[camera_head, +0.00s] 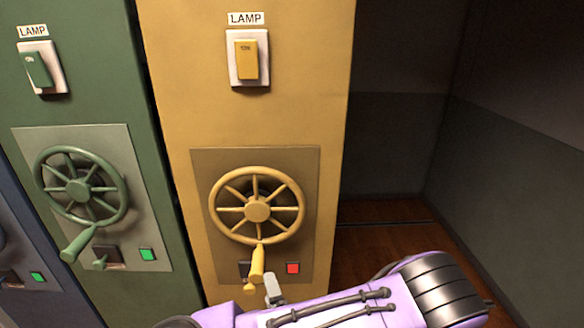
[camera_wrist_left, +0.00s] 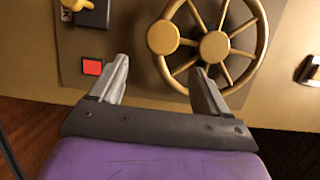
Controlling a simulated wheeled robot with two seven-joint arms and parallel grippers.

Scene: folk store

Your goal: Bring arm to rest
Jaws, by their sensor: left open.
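My left gripper (camera_head: 273,288) shows at the bottom of the head view, at the end of my purple arm, just below the handle of the yellow hand wheel (camera_head: 257,211). In the left wrist view my left gripper (camera_wrist_left: 160,80) is open, with two grey fingers apart and nothing held between them. The yellow wheel (camera_wrist_left: 214,45) and its round handle knob (camera_wrist_left: 163,37) are ahead of the fingertips. The right fingertip overlaps the wheel's rim in the picture; I cannot tell whether they touch. My right gripper is not in view.
The yellow cabinet (camera_head: 335,80) carries a lamp switch (camera_head: 247,60) and a red square light (camera_head: 292,268). A green cabinet (camera_head: 90,90) with its own wheel (camera_head: 78,190) and green light (camera_head: 147,254) stands at left. Right of the yellow cabinet is a dark open recess.

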